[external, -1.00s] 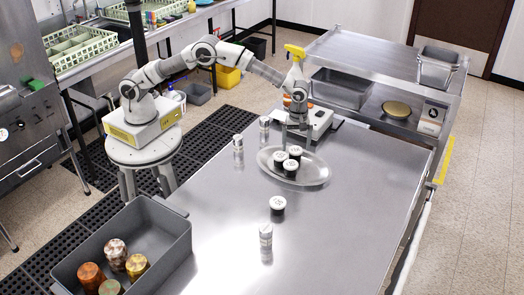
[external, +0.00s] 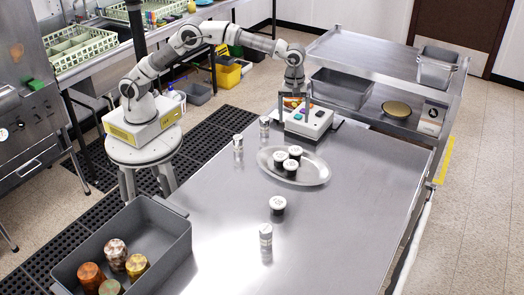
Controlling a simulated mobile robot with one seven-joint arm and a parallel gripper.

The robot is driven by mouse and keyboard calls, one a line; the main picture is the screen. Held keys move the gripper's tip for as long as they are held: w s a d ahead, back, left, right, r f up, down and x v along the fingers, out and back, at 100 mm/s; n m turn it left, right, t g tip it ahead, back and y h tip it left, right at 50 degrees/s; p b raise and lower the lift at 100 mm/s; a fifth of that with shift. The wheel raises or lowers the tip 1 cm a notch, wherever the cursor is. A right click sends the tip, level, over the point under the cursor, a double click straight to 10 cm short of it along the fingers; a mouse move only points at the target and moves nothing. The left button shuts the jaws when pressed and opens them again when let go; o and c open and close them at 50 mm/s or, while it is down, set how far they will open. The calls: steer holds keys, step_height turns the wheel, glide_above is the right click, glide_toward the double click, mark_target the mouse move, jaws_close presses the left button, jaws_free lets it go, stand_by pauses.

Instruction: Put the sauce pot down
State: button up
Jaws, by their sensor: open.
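Three black sauce pots with white lids (external: 290,165) stand close together on an oval metal platter (external: 316,177) in the external view. Another black sauce pot (external: 277,206) with a white lid stands alone on the steel table, nearer the camera. My gripper (external: 294,112) is open and empty. It is raised beyond the platter, in front of a white device with coloured buttons (external: 310,122) in this view, and apart from the pots.
White shakers stand on the table left of the platter (external: 238,143) and near the front (external: 265,235). A grey bin (external: 170,225) with several coloured lidded jars is at the lower left. The table's right side is clear. A shelf cart (external: 385,68) stands behind.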

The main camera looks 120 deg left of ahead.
steer(key=s+d+r+m+t, duration=0.3)
steer(key=s+d+r+m, duration=0.95)
steer(key=s+r, duration=0.35)
steer(key=s+d+f+m, duration=0.1)
steer(key=s+d+m, duration=0.1)
steer(key=s, duration=0.5)
steer(key=s+d+f+m+t, duration=0.1)
steer(key=s+d+f+m, duration=0.1)
steer(key=s+m, duration=0.3)
steer(key=s+d+f+m+t, duration=0.1)
steer(key=s+d+f+m, duration=0.1)
steer(key=s, duration=0.6)
steer(key=shift+s+d+m, duration=0.35)
steer(key=shift+d+m, duration=0.05)
steer(key=shift+m, duration=0.45)
steer(key=shift+f, duration=0.15)
step_height(320, 180, down, 25)
steer(key=b, duration=2.4)
steer(key=shift+r+b, duration=0.2)
steer(key=shift+b, duration=0.2)
steer(key=shift+o, duration=0.2)
